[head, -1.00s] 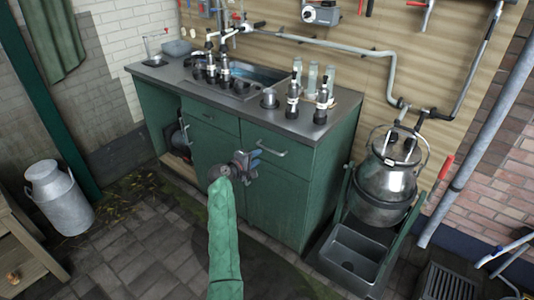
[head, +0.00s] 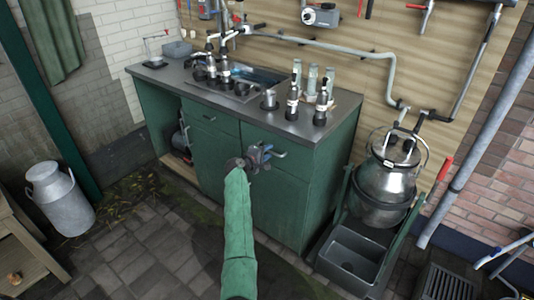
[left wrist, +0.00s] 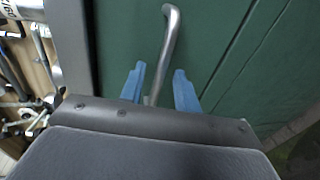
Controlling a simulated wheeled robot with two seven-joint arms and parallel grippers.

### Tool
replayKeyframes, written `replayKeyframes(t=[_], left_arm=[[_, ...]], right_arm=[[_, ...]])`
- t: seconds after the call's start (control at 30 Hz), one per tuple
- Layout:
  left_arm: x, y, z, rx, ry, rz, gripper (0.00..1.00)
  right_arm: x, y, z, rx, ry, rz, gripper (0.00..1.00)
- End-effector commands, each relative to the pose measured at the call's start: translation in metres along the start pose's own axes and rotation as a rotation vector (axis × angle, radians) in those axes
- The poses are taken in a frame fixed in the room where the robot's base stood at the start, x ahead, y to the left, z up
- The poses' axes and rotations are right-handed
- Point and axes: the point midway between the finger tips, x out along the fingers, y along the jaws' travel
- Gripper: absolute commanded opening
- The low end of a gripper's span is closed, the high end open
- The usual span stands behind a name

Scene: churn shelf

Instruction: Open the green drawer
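The right green drawer (head: 300,157) is closed in the cabinet front under the dark worktop. Its bar handle (head: 280,155) is partly hidden behind my left gripper (head: 264,154). In the left wrist view, the metal handle (left wrist: 170,45) stands out from the green front (left wrist: 215,40) and runs down between the blue fingertips of my left gripper (left wrist: 158,84). The fingers are apart, one on each side of the handle, with gaps visible. My right gripper is not in view.
A second green drawer (head: 212,119) is closed to the left. Bottles (head: 322,100) and metal fittings stand on the worktop (head: 250,112). A steel can (head: 392,180) and a grey basin (head: 352,260) stand right. Paved floor lies in front.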

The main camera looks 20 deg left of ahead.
Motion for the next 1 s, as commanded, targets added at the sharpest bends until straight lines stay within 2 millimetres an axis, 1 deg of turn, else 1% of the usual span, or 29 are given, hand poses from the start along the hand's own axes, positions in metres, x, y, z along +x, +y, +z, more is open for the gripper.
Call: replayKeyframes(t=[0.07, 0.2, 0.23, 0.5, 0.67, 0.77, 0.8, 0.87, 1.0], left_arm=[[0.0, 0.0, 0.0, 0.0, 0.0, 0.0, 0.3], [0.0, 0.0, 0.0, 0.0, 0.0, 0.0, 0.03], [0.0, 0.0, 0.0, 0.0, 0.0, 0.0, 0.0], [-0.002, -0.001, 0.0, 0.0, -0.001, -0.001, 0.0], [-0.013, -0.003, 0.001, 0.001, -0.001, -0.004, 0.0], [-0.027, -0.006, 0.001, 0.002, -0.001, -0.005, 0.0], [-0.035, -0.007, 0.001, 0.001, -0.001, -0.005, 0.0], [-0.048, -0.01, 0.0, 0.002, 0.0, -0.006, 0.0], [-0.084, -0.018, 0.001, 0.002, -0.001, -0.007, 0.0]], right_arm=[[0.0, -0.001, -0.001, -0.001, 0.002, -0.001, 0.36], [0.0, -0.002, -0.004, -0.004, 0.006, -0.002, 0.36], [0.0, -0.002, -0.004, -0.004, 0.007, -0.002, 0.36], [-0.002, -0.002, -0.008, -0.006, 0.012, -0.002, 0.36], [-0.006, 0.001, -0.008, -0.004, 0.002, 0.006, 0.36], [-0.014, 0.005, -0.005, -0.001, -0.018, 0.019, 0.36], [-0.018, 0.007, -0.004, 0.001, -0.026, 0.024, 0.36], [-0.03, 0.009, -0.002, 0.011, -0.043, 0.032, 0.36], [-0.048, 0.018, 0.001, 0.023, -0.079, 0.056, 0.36]])
